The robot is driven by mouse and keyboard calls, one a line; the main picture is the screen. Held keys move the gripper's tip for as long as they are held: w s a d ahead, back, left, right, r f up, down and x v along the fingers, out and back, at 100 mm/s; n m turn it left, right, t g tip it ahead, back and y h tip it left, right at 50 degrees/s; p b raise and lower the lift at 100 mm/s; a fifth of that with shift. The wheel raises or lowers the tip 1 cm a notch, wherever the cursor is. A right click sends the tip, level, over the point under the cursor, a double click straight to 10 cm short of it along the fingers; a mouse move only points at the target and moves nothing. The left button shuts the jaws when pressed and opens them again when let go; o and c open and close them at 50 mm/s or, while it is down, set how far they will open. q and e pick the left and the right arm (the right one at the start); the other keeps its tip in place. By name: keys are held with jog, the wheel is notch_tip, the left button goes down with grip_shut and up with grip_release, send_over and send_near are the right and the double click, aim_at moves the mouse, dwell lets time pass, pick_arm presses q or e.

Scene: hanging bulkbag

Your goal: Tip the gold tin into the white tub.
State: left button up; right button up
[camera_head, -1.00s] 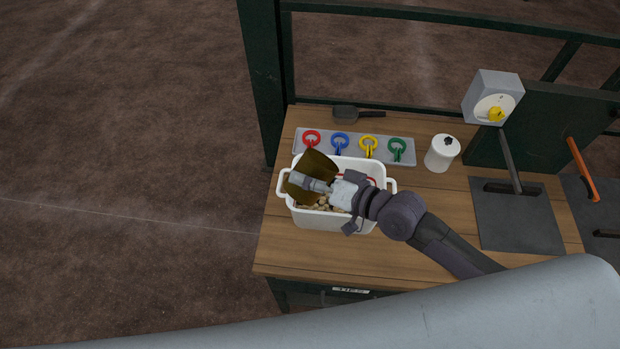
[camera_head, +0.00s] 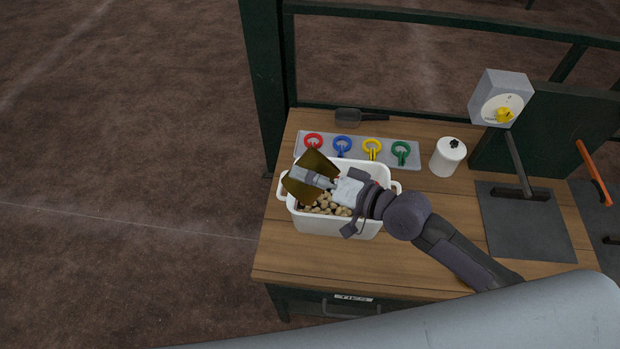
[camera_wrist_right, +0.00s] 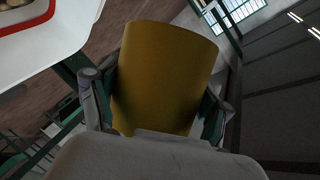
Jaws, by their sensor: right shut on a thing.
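The white tub (camera_head: 338,224) stands on the wooden table and has tan lumps (camera_head: 325,206) inside. My right gripper (camera_head: 306,178) is shut on the gold tin (camera_head: 318,162) and holds it tilted over the left part of the tub. In the right wrist view the gold tin (camera_wrist_right: 163,75) sits between the two fingers, and the tub's rim with a red edge (camera_wrist_right: 48,22) shows at the upper left. The tin's inside is hidden in the wrist view. My left gripper is not in view.
A grey rack with red, blue, yellow and green rings (camera_head: 372,149) lies behind the tub. A white canister (camera_head: 447,157) stands to its right, a dark scoop (camera_head: 350,116) behind. A scale with a dial (camera_head: 500,100) stands at the right. The front of the table (camera_head: 300,258) is clear.

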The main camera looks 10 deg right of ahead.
jog(key=shift+w+a+m+y+b, duration=0.15)
jog(key=shift+m+y+b, duration=0.2)
jog(key=shift+b, duration=0.3)
jog(key=shift+s+d+f+m+y+b, duration=0.2)
jog(key=shift+m+b, duration=0.4)
jog(key=shift+b, duration=0.55)
jog(key=shift+s+d+f+m+y+b, duration=0.15)
jog(key=shift+d+m+y+b, duration=0.3)
jog(key=shift+b, duration=0.7)
jog(key=shift+w+d+f+m+t+y+b, duration=0.1)
jog(key=shift+f+m+t+y+b, duration=0.1)
jog(key=shift+m+b, duration=0.8)
jog(key=shift+w+d+f+m+t+y+b, duration=0.15)
jog(key=shift+m+b, duration=0.25)
jog(key=shift+b, duration=1.1)
jog(key=shift+w+d+r+m+t+y+b, duration=0.15)
jog(key=shift+d+r+m+y+b, duration=0.15)
jog(key=shift+m+b, duration=0.35)
jog(key=shift+w+d+r+m+t+y+b, duration=0.15)
jog(key=shift+r+m+b, duration=0.1)
jog(key=shift+m+b, duration=0.4)
jog(key=shift+r, duration=0.1)
jog(key=shift+s, duration=0.1)
